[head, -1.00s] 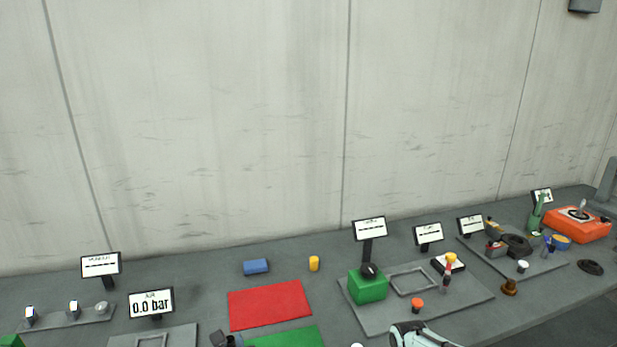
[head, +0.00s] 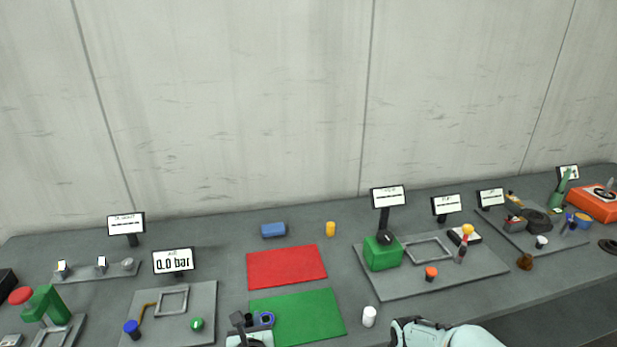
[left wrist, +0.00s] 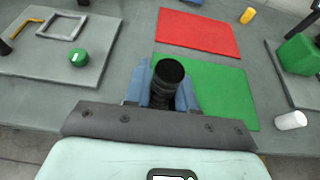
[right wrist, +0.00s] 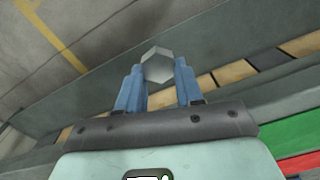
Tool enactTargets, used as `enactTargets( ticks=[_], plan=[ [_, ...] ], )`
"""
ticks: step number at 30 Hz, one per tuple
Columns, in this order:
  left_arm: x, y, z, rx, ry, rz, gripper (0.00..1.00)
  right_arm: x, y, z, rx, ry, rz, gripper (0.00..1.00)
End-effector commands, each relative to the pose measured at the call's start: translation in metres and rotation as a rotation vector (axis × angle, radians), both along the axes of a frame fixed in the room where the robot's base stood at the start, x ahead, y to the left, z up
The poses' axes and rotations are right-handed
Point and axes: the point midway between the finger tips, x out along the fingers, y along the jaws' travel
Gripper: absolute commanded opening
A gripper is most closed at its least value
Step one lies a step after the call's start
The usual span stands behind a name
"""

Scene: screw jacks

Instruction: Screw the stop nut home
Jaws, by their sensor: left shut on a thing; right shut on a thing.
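My left gripper (head: 252,320) is at the bottom of the head view, over the front edge of the green mat. In the left wrist view its blue fingers (left wrist: 168,90) are shut on a black, round, ribbed piece (left wrist: 169,72); its flat end faces the camera. My right gripper (right wrist: 160,82) shows in the right wrist view, its blue fingers shut on a grey hexagonal piece (right wrist: 157,65). The head view shows only part of my right arm, not its fingertips. I cannot tell which held piece is the stop nut. The two pieces are not seen together.
The green mat (head: 318,316) and red mat (head: 286,267) lie flat on the grey bench. Grey plates with a green block (head: 382,253) and a green knob (head: 197,324) flank the mats.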

Motion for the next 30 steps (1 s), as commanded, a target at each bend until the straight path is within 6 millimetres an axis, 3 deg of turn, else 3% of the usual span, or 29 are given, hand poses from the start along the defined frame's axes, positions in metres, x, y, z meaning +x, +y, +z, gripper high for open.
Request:
enactTargets(
  ticks=[18, 30],
  plan=[
    [-0.034, -0.089, 0.021, 0.0, -0.008, -0.364, 0.0, 0.0, 0.0, 0.001, 0.0, -0.001, 0.001, 0.06],
    [-0.037, -0.095, 0.022, 0.001, -0.008, -0.393, 0.0, 0.0, 0.0, 0.001, 0.0, -0.001, 0.001, 0.06]
  ],
)
